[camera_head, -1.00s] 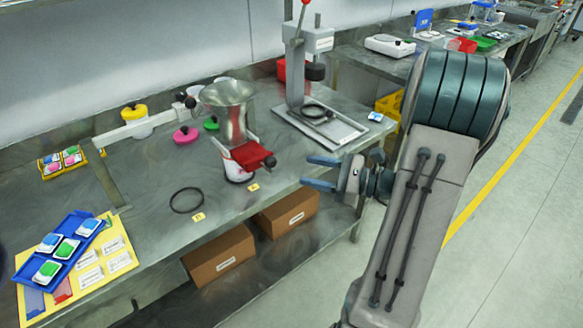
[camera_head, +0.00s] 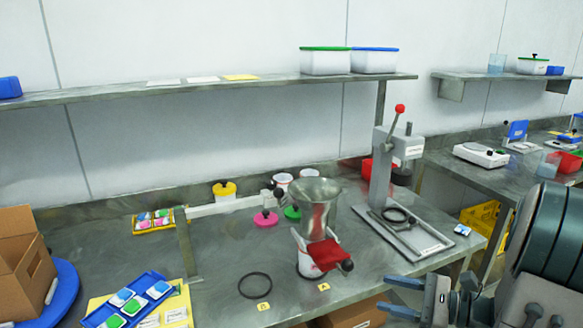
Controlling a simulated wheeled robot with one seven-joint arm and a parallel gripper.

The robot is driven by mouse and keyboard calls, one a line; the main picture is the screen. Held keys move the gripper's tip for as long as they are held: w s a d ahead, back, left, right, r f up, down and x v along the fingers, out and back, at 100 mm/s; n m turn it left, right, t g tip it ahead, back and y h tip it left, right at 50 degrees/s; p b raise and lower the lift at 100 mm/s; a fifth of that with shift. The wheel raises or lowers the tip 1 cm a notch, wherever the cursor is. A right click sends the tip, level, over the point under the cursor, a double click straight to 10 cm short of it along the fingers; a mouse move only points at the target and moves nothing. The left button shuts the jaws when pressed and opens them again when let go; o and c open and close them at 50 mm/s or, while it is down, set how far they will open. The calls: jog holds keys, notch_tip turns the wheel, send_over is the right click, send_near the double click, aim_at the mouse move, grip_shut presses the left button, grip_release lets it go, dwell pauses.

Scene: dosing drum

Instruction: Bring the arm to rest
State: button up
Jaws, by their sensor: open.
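My gripper (camera_head: 396,298) shows at the lower right of the head view. Its two blue-grey fingers point left, and they are apart with nothing between them. It is in front of the workbench's front edge, to the right of the steel hopper (camera_head: 318,205) with the red clamp (camera_head: 322,256). My arm (camera_head: 545,250) fills the lower right corner, with the rest of it cut off by the frame.
The steel workbench (camera_head: 220,270) holds a lever press (camera_head: 383,170), a black ring (camera_head: 255,286), a blue tray (camera_head: 158,290) and a yellow tray (camera_head: 137,230). A cardboard box (camera_head: 22,255) stands at left. A wall shelf (camera_head: 215,90) runs above.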

jog(key=s+a+n+g+h, duration=0.5)
jog(key=s+a+n+g, duration=0.35)
jog(key=a, duration=0.25)
jog(key=shift+s+d+r+n+t+h+p, duration=0.15)
jog(key=shift+s+r+n+t+h+p, duration=0.3)
jog(key=shift+n+h, duration=1.4)
jog(key=shift+s+d+r+n+t+h+p, duration=0.15)
jog(key=shift+s+r+n+t+h, duration=0.45)
jog(key=shift+n+h, duration=1.25)
jog(key=shift+s+d+r+n+t+h+p, duration=0.1)
jog(key=shift+s+r+n+t+h+p, duration=0.5)
jog(key=shift+n, duration=2.05)
jog(key=shift+g+h, duration=0.3)
jog(key=shift+h, duration=0.1)
